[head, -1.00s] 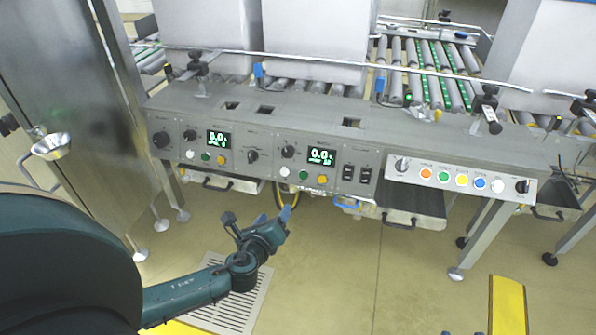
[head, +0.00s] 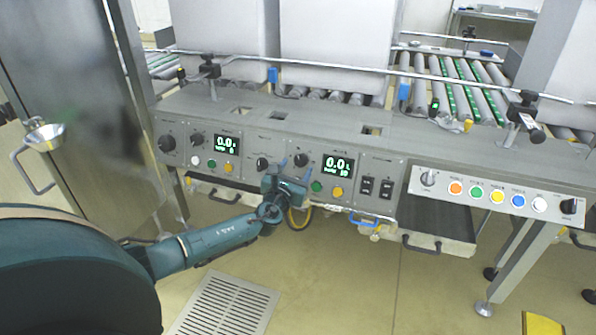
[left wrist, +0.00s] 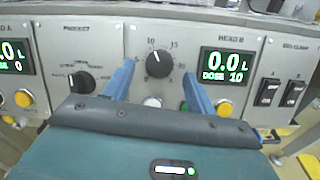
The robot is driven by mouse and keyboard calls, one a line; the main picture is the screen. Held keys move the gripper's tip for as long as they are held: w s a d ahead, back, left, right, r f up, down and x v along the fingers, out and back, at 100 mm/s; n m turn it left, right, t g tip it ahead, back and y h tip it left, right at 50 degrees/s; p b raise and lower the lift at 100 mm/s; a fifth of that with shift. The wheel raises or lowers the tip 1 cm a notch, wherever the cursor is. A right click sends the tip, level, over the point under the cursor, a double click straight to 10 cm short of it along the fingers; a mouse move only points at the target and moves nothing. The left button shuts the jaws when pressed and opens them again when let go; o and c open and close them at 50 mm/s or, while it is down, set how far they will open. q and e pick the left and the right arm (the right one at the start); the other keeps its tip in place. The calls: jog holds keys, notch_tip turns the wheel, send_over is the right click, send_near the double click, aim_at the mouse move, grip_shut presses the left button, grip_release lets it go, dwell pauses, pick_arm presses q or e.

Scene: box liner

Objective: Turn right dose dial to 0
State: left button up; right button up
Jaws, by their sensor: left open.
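The right dose dial is a black knob on the HEAD B panel, seen in the left wrist view (left wrist: 159,64) and the head view (head: 301,160). Its white mark points up near 10 on the printed scale. The HEAD B display (left wrist: 224,65) reads 0.0 L and DOSE 10. My left gripper (head: 295,171) is open in front of this panel. In the left wrist view its two blue fingers (left wrist: 158,71) stand apart on either side of the dial, with nothing between them that I can see gripped. My right gripper is not in view.
A black selector knob (left wrist: 81,82) lies left of the dial. A white button (left wrist: 153,102) sits below it. Two black rocker switches (head: 376,187) are to the right. Colored buttons line a white panel (head: 421,194) farther right. A steel cabinet (head: 85,80) stands at left.

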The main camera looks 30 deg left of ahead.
aim_at(301, 160)
pick_arm(q)
jog(key=shift+b+x, duration=0.35)
jog(key=shift+x, duration=0.95)
jog(key=shift+c, duration=0.5)
jog(key=c, duration=0.9)
